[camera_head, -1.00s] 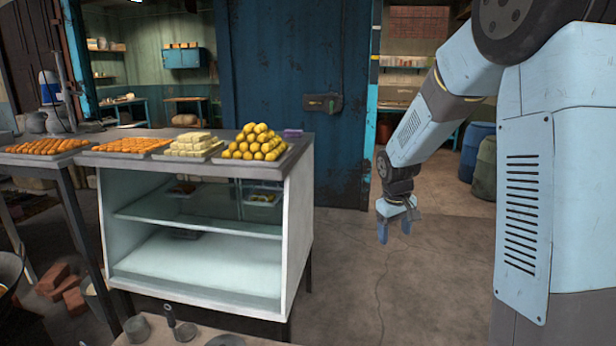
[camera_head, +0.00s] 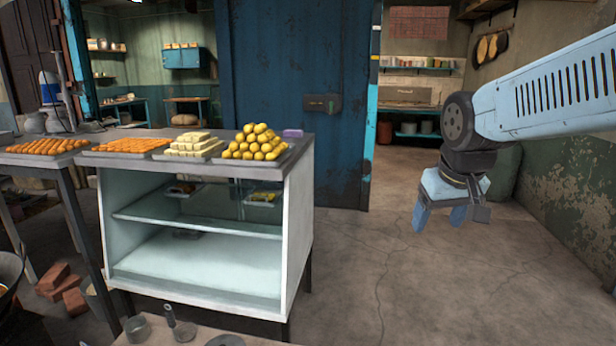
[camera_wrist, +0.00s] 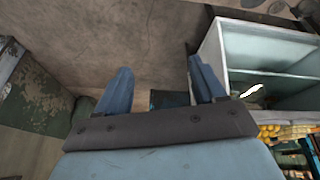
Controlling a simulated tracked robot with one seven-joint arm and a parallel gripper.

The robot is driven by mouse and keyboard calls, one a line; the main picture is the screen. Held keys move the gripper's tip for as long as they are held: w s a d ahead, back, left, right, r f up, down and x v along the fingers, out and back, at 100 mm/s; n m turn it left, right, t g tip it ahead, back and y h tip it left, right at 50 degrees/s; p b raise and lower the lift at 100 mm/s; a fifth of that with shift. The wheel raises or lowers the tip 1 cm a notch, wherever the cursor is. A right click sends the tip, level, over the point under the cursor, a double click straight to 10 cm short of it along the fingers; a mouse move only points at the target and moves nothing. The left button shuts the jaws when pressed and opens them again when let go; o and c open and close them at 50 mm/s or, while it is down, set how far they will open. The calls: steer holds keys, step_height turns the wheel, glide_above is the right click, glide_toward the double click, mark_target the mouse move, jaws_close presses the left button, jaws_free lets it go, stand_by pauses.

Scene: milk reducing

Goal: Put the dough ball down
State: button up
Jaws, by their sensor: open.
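My gripper (camera_head: 437,217) hangs over the bare floor to the right of the display counter in the head view, its fingers pointing down. In the wrist view my gripper (camera_wrist: 160,82) has its two blue fingers apart with nothing between them. A pile of yellow balls (camera_head: 256,143) sits on a tray at the right end of the counter top, well away from my gripper. I cannot tell whether one of these is the dough ball. No single loose dough ball shows in either view.
The white glass-shelved counter (camera_head: 300,235) stands left of centre, with trays of orange sweets (camera_head: 131,145) and pale blocks (camera_head: 195,144) on top. A low table (camera_head: 200,334) with small metal vessels is in front. The floor (camera_head: 400,290) at right is clear.

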steer(key=s+r+m+t, duration=0.1)
steer(key=s, duration=0.7)
steer(key=shift+s+a, duration=0.25)
steer(key=shift+s, duration=0.1)
steer(key=shift+c, duration=0.3)
